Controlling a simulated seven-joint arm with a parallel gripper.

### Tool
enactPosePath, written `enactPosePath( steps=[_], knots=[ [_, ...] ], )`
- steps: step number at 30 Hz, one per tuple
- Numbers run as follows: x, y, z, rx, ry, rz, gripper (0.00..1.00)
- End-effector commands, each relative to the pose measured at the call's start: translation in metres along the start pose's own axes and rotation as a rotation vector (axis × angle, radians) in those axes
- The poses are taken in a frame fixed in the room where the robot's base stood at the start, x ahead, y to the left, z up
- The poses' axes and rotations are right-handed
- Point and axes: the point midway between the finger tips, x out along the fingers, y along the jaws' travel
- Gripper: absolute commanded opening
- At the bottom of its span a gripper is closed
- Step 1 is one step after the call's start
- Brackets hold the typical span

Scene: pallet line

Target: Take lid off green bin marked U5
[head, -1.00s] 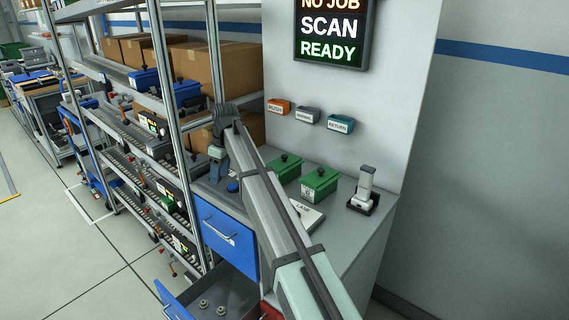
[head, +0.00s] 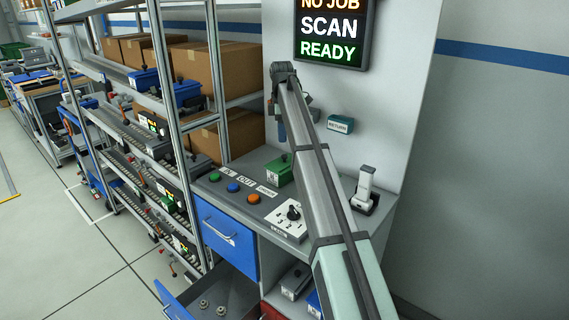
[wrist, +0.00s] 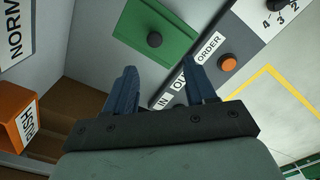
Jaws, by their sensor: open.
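A green bin (head: 280,170) with a lid stands on the grey bench top, left of my arm in the head view. In the wrist view a green lid (wrist: 172,28) with a round black knob (wrist: 154,39) lies beyond my fingertips. No U5 mark is readable, so I cannot tell which bin this lid belongs to. My gripper (wrist: 159,68) has its two blue fingers spread and empty, with the knob apart from them. In the head view my arm hides the bench to the right of the visible bin.
Orange (head: 253,198), blue (head: 233,187) and green (head: 214,177) buttons and a dial box (head: 289,219) sit on the bench front. A scanner in its stand (head: 364,190) is at right. Wall boxes include RETURN (head: 341,124) and an orange one (wrist: 30,120). A drawer (head: 215,300) stands open below.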

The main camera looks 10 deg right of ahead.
Motion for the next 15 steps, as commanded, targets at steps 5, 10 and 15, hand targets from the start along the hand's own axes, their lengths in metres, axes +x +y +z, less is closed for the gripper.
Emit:
enactPosePath(
  steps=[5, 10, 15],
  knots=[
    [0.029, -0.001, 0.000, 0.001, 0.000, -0.001, 0.55],
    [0.039, 0.000, 0.001, 0.001, 0.000, -0.001, 0.55],
    [0.049, 0.003, 0.004, 0.001, 0.000, -0.001, 0.55]
  ],
)
